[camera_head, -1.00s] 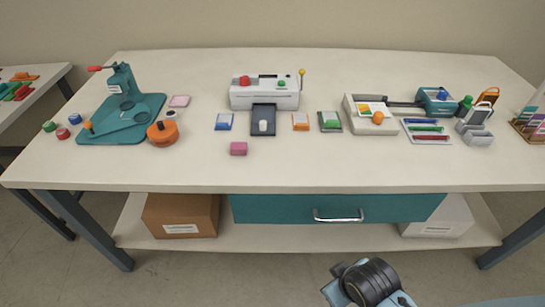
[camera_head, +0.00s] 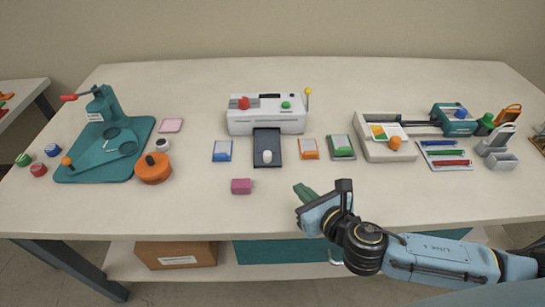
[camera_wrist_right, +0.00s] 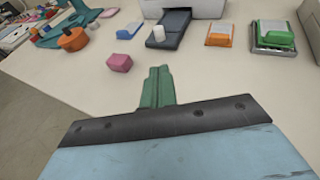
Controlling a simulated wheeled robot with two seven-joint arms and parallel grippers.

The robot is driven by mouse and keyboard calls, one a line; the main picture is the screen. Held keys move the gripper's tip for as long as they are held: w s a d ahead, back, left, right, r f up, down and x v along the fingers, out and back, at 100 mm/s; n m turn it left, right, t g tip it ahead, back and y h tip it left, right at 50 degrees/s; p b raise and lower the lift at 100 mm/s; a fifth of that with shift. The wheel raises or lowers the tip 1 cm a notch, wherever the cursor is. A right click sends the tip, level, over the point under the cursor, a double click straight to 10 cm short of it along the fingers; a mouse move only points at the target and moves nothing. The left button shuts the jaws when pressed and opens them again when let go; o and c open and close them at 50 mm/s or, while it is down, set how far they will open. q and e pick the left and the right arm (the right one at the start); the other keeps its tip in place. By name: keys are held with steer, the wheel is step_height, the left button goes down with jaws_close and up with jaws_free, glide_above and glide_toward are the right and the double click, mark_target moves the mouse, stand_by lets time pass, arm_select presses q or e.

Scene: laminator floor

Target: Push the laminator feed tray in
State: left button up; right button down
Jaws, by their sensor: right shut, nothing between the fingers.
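The laminator (camera_head: 267,114) is a white box at the back middle of the table, with a red knob, a green button and a yellow-tipped lever. Its dark feed tray (camera_head: 267,149) sticks out of the front toward me, with a small white block (camera_head: 266,156) on it. The tray also shows at the top of the right wrist view (camera_wrist_right: 168,30). My right gripper (camera_head: 304,192) has green fingers, shut and empty. It is over the front part of the table, to the right of and nearer than the tray, not touching it. My left gripper is not in view.
A pink block (camera_head: 241,186) lies in front of the tray, to the left. A blue pad (camera_head: 222,150) is left of the tray; an orange pad (camera_head: 309,148) and a green pad (camera_head: 341,147) are right. A teal press (camera_head: 105,145) stands farther left.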

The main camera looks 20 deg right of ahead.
mark_target(269, 158)
steer(key=x, duration=0.4)
steer(key=b+x, duration=0.1)
steer(key=x, duration=0.3)
steer(key=r+x, duration=0.1)
steer(key=x, duration=0.3)
steer(key=shift+w+a+f+b, duration=0.15)
steer(key=shift+w+b, duration=0.15)
steer(key=shift+w, duration=0.2)
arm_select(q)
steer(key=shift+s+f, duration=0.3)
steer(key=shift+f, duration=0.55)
arm_select(e)
steer(key=shift+w, duration=0.3)
